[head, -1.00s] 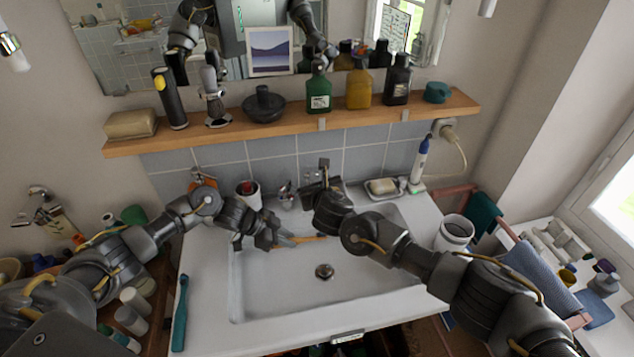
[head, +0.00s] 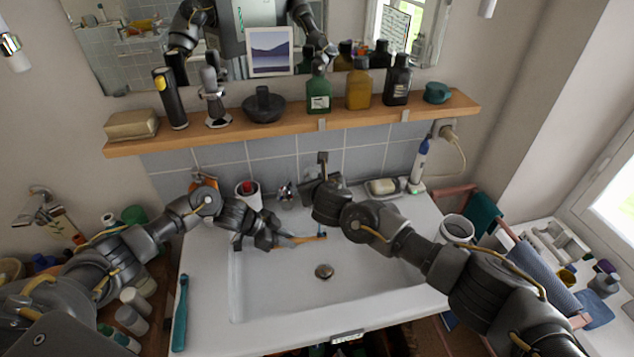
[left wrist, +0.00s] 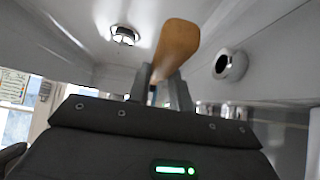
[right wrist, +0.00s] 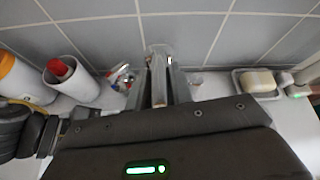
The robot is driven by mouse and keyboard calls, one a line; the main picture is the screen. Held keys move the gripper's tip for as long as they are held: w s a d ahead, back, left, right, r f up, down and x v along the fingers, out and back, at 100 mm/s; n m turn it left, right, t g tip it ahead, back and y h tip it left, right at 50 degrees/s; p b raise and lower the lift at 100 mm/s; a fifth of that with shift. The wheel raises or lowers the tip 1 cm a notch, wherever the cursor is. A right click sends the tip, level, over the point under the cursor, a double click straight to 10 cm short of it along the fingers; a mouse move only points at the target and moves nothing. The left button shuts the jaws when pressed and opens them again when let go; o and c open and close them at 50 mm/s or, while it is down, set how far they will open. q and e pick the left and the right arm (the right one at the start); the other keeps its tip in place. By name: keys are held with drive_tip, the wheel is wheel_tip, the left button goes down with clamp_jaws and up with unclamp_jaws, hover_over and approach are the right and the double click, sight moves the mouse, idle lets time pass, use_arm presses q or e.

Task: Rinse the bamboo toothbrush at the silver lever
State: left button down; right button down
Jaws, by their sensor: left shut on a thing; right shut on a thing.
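The bamboo toothbrush (head: 308,238) is a tan stick held low over the white basin, behind the drain. My left gripper (head: 284,241) is shut on it; in the left wrist view the tan wood (left wrist: 177,42) stands out between the fingers (left wrist: 163,88). A small bluish spot shows at its right end in the head view; I cannot tell whether it is bristles or water. My right gripper (right wrist: 160,88) is shut on the narrow silver lever (right wrist: 158,72) at the tiled back wall. In the head view my right arm hides most of the tap.
The basin (head: 270,290) is otherwise clear. A teal toothbrush (head: 182,310) lies on its left rim. A white cup (head: 248,194) stands behind left, a soap dish (head: 383,188) behind right. The wooden shelf (head: 230,119) with bottles hangs above.

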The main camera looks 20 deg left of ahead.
drive_tip(key=shift+w+r+g, duration=0.15)
drive_tip(key=shift+r+g, duration=0.1)
drive_tip(key=shift+g, duration=0.05)
drive_tip(key=c, duration=1.2)
unclamp_jaws()
drive_tip(key=shift+c, duration=0.2)
drive_tip(key=v, duration=1.2)
drive_tip(key=shift+a, duration=0.15)
